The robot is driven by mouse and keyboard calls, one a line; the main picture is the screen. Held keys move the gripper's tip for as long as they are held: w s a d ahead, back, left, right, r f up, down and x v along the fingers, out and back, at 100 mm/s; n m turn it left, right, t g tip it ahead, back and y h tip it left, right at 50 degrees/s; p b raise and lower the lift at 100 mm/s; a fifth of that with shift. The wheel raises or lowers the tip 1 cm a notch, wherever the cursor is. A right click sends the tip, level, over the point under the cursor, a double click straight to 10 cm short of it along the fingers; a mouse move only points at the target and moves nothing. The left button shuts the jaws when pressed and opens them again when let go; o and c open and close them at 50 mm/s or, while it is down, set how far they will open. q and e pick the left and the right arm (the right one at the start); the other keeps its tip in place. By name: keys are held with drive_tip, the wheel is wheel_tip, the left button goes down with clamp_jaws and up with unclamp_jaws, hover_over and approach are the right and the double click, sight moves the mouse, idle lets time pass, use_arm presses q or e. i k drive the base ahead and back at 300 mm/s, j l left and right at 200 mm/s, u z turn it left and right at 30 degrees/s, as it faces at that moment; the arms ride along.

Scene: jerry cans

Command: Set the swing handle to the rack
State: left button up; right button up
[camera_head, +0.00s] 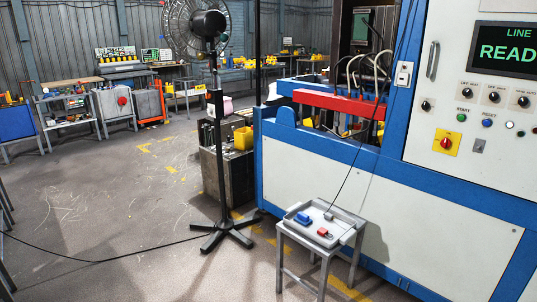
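Neither of my grippers is in view. No swing handle can be made out for certain. A grey vertical door handle (432,60) is on the white face of the blue and white machine (330,185), left of its screen. A red bar (338,104) lies across the machine's open bay, with hoses behind it. No rack can be singled out for certain. Shelved workbenches (68,112) stand far off at the left.
A small grey table (318,237) in front of the machine bears a blue item (303,218) and a red item (323,232). A pedestal fan (212,130) stands left of the machine, and a cable crosses the floor. The left-middle floor is clear.

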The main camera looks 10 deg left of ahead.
sight(211, 55)
drive_tip(key=i+j+u, duration=0.2)
drive_tip(key=i+u, duration=0.15)
drive_tip(key=i, duration=0.2)
drive_tip(key=i+u, duration=0.3)
drive_tip(key=i, duration=0.25)
drive_tip(key=i+j+z, duration=0.15)
drive_tip(key=i+j, duration=0.25)
drive_tip(key=i+j+z, duration=0.15)
drive_tip(key=i+j, duration=0.2)
drive_tip(key=i+j+z, duration=0.15)
drive_tip(key=i+j, duration=0.15)
drive_tip(key=j, duration=0.3)
